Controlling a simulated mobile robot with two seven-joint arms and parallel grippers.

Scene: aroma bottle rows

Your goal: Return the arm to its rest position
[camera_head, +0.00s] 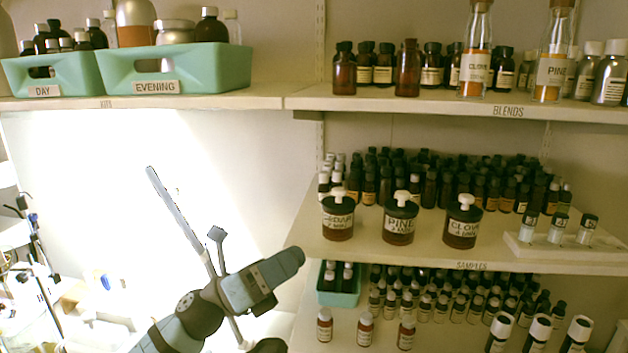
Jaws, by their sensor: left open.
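My left arm comes in from the bottom, left of the middle, with grey and dark links bent at a joint. My left gripper (190,215) shows against the bright area, with a long thin finger and a shorter one apart. It is open, with nothing seen between the fingers. It is left of the shelves and clear of the bottles. My right gripper is not in view.
Shelves on the right hold the BLENDS row (408,68), pump jars (401,218) on the SAMPLES shelf (450,255), and small bottles (366,328) below. A green DAY bin (75,72) and EVENING bin (215,68) stand upper left. The bright area beneath them looks open.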

